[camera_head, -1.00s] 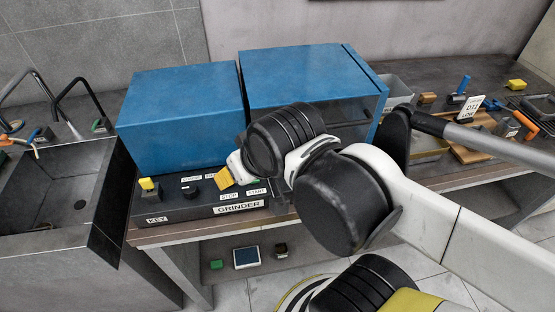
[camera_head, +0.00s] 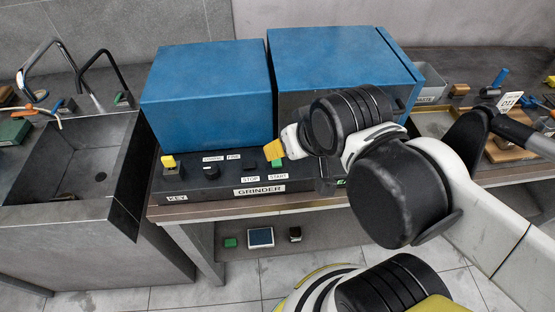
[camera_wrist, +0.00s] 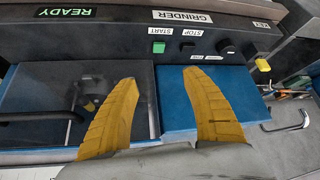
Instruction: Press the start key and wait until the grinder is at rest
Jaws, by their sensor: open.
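The grinder is a blue two-part housing (camera_head: 205,92) with a black control panel (camera_head: 215,188) along its front. The green start key (camera_head: 277,163) sits above the START label; it also shows in the wrist view (camera_wrist: 158,47). The black stop key (camera_head: 249,166) is beside it. My gripper (camera_wrist: 160,78) is open and empty, its yellow fingers spread to either side of the start key's line. In the head view a yellow finger overlaps the top of the start key; I cannot tell whether they touch. A READY sign (camera_wrist: 65,12) is on the panel.
A yellow key switch (camera_head: 169,161) and a black knob (camera_head: 210,171) are on the panel. A grey sink (camera_head: 75,160) with taps is at left. A tray and tools lie on the bench at right. Small items lie on the lower shelf.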

